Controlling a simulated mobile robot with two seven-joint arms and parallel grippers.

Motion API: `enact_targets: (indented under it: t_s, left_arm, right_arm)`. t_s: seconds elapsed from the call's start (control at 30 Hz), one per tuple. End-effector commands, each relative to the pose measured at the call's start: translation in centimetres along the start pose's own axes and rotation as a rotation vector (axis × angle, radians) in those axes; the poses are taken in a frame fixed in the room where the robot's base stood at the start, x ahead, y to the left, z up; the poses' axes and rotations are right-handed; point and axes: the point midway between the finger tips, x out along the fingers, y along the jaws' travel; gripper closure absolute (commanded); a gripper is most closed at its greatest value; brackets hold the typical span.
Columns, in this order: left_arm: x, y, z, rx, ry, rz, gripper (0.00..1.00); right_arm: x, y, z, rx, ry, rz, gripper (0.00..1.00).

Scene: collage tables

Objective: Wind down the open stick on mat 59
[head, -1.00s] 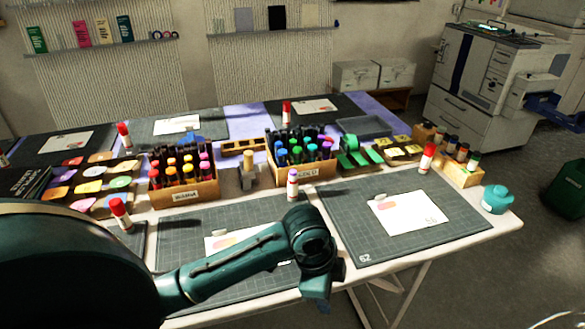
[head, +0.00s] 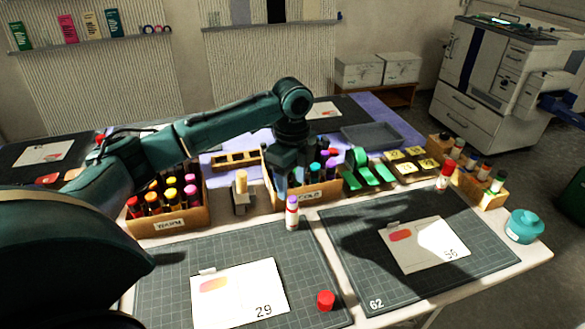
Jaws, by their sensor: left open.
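A white glue stick (head: 291,214) with a purple top stands upright at the back right of the near left mat (head: 180,262). A red cap (head: 325,300) sits alone near that mat's front right corner. No number shows on this mat; its card (head: 240,292) reads 29. The near right mat (head: 360,285) reads 62, and a red-capped glue stick (head: 445,176) stands at its back. My right gripper is out of view.
Green tape dispensers (head: 362,168) and a teal pot (head: 524,226) are at right. The left mat's front is open.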

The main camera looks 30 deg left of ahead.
Motion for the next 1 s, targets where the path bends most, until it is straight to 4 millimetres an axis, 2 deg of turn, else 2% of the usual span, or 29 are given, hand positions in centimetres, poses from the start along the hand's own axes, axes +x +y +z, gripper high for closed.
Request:
enact_targets:
  t_s: [0.1,0.3,0.5,0.7,0.97,1.0]
  left_arm:
    - [2.6,0.1,0.0,-0.001,-0.001,0.003,0.49]
    - [6.4,0.0,0.0,-0.001,-0.001,0.001,0.49]
    - [9.2,0.0,-0.1,0.0,0.0,-0.001,0.49]
    - [10.3,0.0,0.0,-0.001,-0.001,-0.002,0.49]
    - [10.4,0.0,0.0,0.0,-0.001,-0.002,0.49]
    - [10.3,0.0,0.0,0.0,-0.001,-0.002,0.51]
  right_arm:
    - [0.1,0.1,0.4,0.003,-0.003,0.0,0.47]
    - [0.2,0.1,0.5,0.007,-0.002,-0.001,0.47]
    - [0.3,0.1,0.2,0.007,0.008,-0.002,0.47]
    - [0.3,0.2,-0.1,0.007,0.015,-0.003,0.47]
    - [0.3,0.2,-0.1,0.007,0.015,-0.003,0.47]
    - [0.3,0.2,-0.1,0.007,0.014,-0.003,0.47]
